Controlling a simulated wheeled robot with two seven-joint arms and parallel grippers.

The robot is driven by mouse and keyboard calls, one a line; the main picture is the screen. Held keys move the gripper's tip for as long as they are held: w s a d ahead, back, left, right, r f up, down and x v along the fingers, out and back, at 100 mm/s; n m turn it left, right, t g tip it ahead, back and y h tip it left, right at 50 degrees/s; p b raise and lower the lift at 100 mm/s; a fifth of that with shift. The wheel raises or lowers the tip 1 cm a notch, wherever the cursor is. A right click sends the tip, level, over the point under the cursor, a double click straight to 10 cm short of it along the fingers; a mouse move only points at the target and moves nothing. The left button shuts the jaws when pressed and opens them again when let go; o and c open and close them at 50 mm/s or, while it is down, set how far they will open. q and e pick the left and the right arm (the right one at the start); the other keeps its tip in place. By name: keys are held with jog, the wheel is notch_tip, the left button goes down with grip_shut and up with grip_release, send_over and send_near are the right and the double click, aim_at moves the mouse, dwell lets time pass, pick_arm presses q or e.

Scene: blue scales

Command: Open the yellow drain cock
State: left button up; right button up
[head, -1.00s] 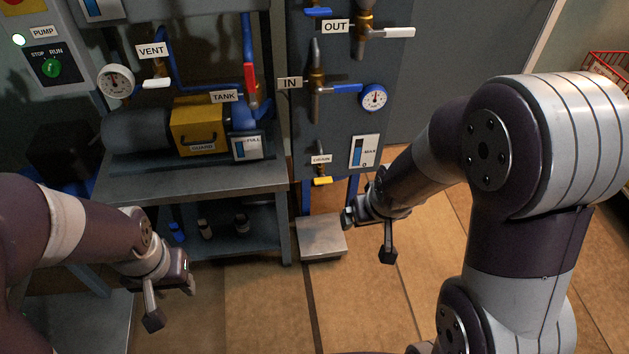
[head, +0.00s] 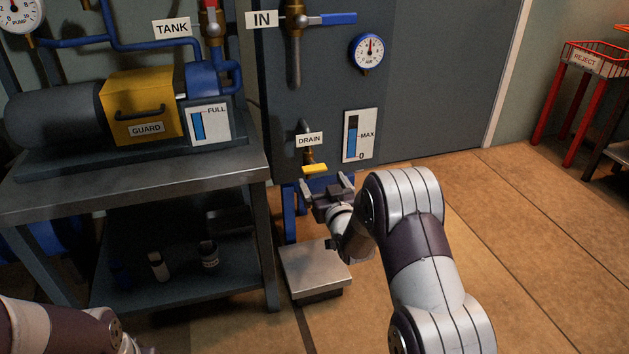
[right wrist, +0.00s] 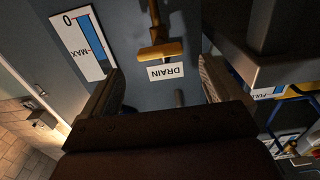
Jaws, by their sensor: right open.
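The yellow drain cock (head: 314,169) sits below the DRAIN label (head: 309,140) on the dark panel. Its handle lies crosswise to its short brass pipe. My right gripper (head: 326,184) is open and empty, just below and in front of the cock in the head view. In the right wrist view the yellow handle (right wrist: 160,51) shows beyond the gap between the open fingers (right wrist: 155,92), apart from both. Of my left arm only a part shows at the bottom left of the head view; its gripper is cut off.
A level gauge marked MAX (head: 360,135) is right of the cock. A metal platform (head: 315,268) stands on the floor below. The pump bench (head: 130,185) is to the left. A red REJECT basket stand (head: 585,62) is far right; the floor between is clear.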

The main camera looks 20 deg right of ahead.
aim_at(316, 172)
jog(key=w+b, duration=0.1)
jog(key=w, duration=0.2)
jog(key=w+b, duration=0.1)
jog(key=w, duration=0.2)
jog(key=shift+w+a+f, duration=0.1)
jog(key=shift+w+f, duration=0.1)
jog(key=shift+w, duration=0.05)
jog(key=shift+w+r, duration=0.15)
jog(key=shift+w, duration=0.25)
jog(key=c, duration=1)
